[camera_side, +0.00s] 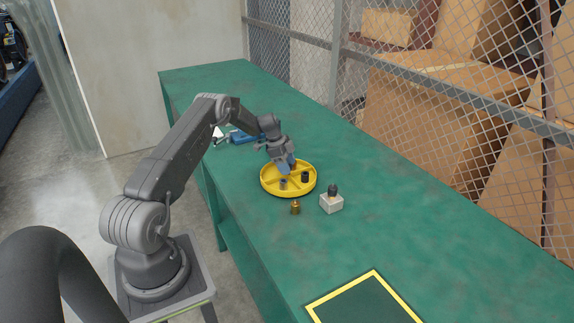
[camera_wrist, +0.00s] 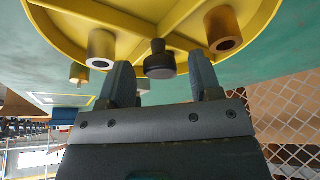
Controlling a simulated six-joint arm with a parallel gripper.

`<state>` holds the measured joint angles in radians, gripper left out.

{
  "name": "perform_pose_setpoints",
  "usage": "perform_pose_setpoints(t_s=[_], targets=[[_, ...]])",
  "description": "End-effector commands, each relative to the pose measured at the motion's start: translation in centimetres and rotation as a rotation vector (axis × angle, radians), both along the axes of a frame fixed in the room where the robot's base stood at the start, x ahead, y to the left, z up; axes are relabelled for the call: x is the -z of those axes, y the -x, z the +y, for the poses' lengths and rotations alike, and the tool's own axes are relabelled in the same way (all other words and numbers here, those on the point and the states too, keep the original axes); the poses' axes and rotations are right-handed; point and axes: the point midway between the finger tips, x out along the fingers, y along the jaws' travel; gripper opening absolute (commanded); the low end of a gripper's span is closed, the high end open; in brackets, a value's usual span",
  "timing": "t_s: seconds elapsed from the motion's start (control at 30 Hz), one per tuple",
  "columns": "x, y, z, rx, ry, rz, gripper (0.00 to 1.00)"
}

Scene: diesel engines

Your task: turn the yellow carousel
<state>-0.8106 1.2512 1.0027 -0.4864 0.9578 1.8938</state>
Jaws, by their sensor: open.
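The yellow carousel (camera_side: 266,187), a round shallow tray with dividers, sits on the green bench. In the wrist view the carousel (camera_wrist: 62,22) fills the top, with the grey cylinder (camera_wrist: 101,48), a bronze cylinder (camera_wrist: 222,30) and the dark stepped part (camera_wrist: 159,58). My gripper (camera_side: 286,165) is over the carousel's far side, pointing down. In the wrist view my gripper (camera_wrist: 160,68) is open, its fingers apart, with the dark part showing between them. Whether a finger touches the carousel is unclear.
A brass part (camera_side: 295,208) stands on the bench just in front of the carousel. A pale block (camera_side: 331,204) with a dark knob on top stands to its right. A blue object (camera_side: 241,137) lies behind. A yellow-bordered square (camera_side: 365,300) marks the near bench; the right side is clear.

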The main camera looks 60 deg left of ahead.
Motion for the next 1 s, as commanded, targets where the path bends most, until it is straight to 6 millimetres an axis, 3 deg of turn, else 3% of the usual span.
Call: perform_pose_setpoints(t_s=[0.27,0.7,1.0], targets=[[-1.5,0.3,0.5,-0.002,-0.003,-0.003,0.58],[-10.0,2.9,3.0,-0.002,-0.002,-0.002,0.58],[-12.7,3.7,3.7,0.000,-0.001,0.001,0.58]])
